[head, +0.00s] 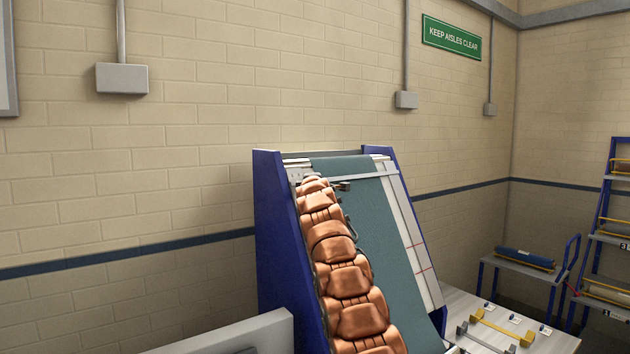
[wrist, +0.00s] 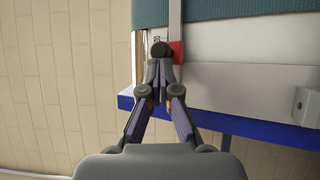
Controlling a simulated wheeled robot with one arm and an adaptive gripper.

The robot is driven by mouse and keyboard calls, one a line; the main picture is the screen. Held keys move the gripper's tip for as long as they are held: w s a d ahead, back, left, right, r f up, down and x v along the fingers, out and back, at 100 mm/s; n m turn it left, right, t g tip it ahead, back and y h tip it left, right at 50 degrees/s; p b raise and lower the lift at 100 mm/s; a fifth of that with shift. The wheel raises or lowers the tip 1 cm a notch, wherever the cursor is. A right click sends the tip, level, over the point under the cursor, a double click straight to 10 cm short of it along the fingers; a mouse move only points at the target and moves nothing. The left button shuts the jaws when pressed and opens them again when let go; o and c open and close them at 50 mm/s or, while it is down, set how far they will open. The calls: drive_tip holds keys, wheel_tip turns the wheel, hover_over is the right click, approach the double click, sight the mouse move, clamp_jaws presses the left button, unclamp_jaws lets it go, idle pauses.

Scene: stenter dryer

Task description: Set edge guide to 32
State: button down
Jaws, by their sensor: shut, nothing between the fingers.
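The edge guide shows in the wrist view as a grey bar (wrist: 175,20) running over teal cloth, with a dark round knob (wrist: 160,49) and a red block (wrist: 177,52) beside it. A strip with small dark marks (wrist: 155,37) lies by the knob; its figures are too small to read. My gripper (wrist: 164,76) is shut and empty, its fingertips just below the knob in the picture; I cannot tell whether they touch it. In the head view the bar (head: 375,178) crosses the cloth near the machine's top.
The sloping machine has blue side frames (head: 275,225) and teal cloth (head: 375,235). A low table (head: 490,310) with yellow and grey brackets stands at right. Beyond are a blue cart (head: 525,265) and a rack (head: 607,255). A grey block (wrist: 308,105) sits right of my gripper.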

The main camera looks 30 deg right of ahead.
drive_tip(key=shift+a+f, duration=0.1)
drive_tip(key=shift+a, duration=0.05)
drive_tip(key=w+a+b+v, duration=0.1)
drive_tip(key=a+b+v, duration=0.1)
drive_tip(key=b+v, duration=0.6)
drive_tip(key=shift+v, duration=2.35)
drive_tip(key=shift+a, duration=0.15)
drive_tip(key=s+a+f+m+g+y, duration=0.2)
drive_tip(key=s+a+f+m+g, duration=0.25)
drive_tip(key=s+f, duration=0.7)
drive_tip(key=s+a+f+m+g+y, duration=0.1)
drive_tip(key=s+a+f+m+g, duration=0.35)
drive_tip(key=s+f, duration=0.75)
drive_tip(key=s+a+f+m+g+y, duration=0.1)
drive_tip(key=s+a+f+g, duration=0.2)
drive_tip(key=s+f, duration=0.4)
drive_tip(key=s+a+f+m+g+y, duration=0.2)
drive_tip(key=s+a+f, duration=0.4)
drive_tip(key=s, duration=1)
drive_tip(key=s+a+f+m+g+y, duration=0.1)
drive_tip(key=s+a+f+g, duration=0.3)
drive_tip(key=s+f, duration=0.3)
drive_tip(key=s+a, duration=0.1)
drive_tip(key=s, duration=0.4)
drive_tip(key=shift+s+f+y, duration=0.3)
drive_tip(key=shift+f+y, duration=0.05)
drive_tip(key=shift+y, duration=0.05)
